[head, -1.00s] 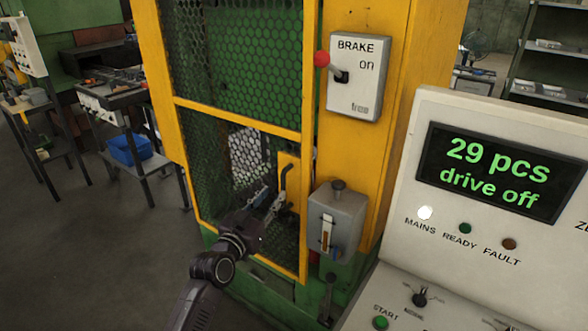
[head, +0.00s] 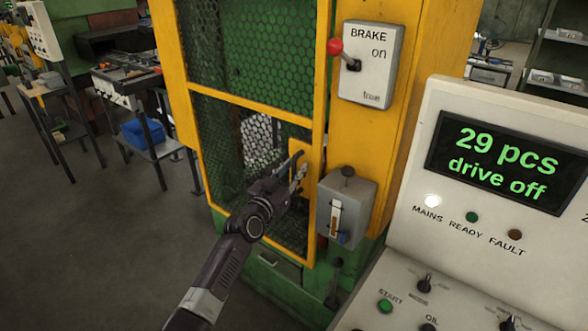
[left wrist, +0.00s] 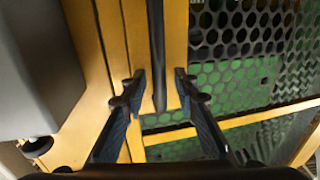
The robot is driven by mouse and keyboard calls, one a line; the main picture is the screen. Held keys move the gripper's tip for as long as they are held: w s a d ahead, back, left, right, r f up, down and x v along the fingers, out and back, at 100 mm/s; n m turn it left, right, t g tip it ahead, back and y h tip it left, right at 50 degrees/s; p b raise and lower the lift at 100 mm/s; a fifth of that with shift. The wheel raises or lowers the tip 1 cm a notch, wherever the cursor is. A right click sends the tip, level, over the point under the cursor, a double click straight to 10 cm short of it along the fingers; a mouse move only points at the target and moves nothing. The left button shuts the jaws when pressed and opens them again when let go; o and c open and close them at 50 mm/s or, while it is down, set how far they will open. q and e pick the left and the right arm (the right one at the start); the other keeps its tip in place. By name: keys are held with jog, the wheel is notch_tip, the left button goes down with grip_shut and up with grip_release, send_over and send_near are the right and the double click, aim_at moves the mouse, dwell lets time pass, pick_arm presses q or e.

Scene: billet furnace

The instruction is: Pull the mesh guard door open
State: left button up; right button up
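The mesh guard door (head: 265,72) has a yellow frame and dark mesh, and looks closed against the yellow post. Its mesh also shows in the left wrist view (left wrist: 240,45). The door's dark handle (head: 295,158) is a bar on a yellow plate at the door's right edge. My left gripper (head: 298,178) is at the handle. In the left wrist view its two fingers (left wrist: 158,90) are apart, with the handle bar (left wrist: 158,45) between them and a gap on each side. The handle's lower part is partly hidden by the gripper in the head view. My right gripper is out of view.
A brake box (head: 372,65) with a red-knobbed lever and a grey box (head: 345,210) sit on the post right of the door. The control console (head: 425,150) stands at the right. Open floor lies at the left, before a bench with a blue bin (head: 143,138).

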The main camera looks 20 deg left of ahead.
pick_arm(q)
grip_shut()
dwell(0.3)
